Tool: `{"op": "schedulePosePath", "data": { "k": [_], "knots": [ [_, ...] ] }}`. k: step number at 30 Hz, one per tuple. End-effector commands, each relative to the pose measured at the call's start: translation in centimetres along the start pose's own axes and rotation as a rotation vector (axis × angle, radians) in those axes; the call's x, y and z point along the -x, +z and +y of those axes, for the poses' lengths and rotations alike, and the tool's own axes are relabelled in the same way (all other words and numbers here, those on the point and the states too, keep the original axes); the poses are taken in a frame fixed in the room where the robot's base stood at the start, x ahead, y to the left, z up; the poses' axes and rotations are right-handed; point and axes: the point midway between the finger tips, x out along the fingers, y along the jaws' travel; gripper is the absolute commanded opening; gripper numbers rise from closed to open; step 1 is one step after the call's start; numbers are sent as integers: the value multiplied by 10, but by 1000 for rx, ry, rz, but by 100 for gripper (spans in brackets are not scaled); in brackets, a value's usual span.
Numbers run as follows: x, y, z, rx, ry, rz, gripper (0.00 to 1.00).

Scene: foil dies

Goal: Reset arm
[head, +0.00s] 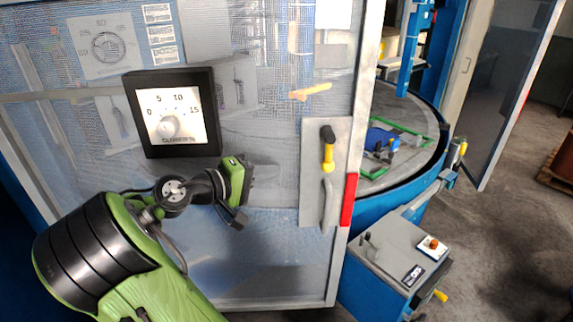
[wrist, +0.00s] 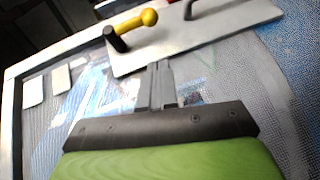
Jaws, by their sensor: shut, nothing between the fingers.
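My gripper (head: 236,218) is at the end of my green and black arm, in front of the mesh door of the machine. In the wrist view my gripper (wrist: 157,66) shows its two dark fingers close together, with nothing between them. It points toward the pale metal plate on the door (wrist: 215,40), which carries a yellow-knobbed handle (wrist: 135,22). In the head view that yellow handle (head: 328,155) is to the right of my gripper, with clear space between them.
A black-framed dial (head: 170,112) is on the mesh door (head: 265,180) above my arm. A round table (head: 400,140) shows behind the door's edge. Bare floor (head: 500,240) lies at the right.

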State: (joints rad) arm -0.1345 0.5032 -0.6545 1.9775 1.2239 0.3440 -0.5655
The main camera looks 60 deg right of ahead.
Motion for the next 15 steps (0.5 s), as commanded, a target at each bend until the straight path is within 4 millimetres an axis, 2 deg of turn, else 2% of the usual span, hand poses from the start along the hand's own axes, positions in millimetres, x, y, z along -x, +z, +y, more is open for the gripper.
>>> {"op": "schedulePosePath", "data": {
  "k": [1,4,15],
  "knots": [
    [8,-1,-2,2,-1,4,0],
    [16,-1,-4,2,-1,4,0],
    [18,0,-4,1,0,1,0]
  ]
}}
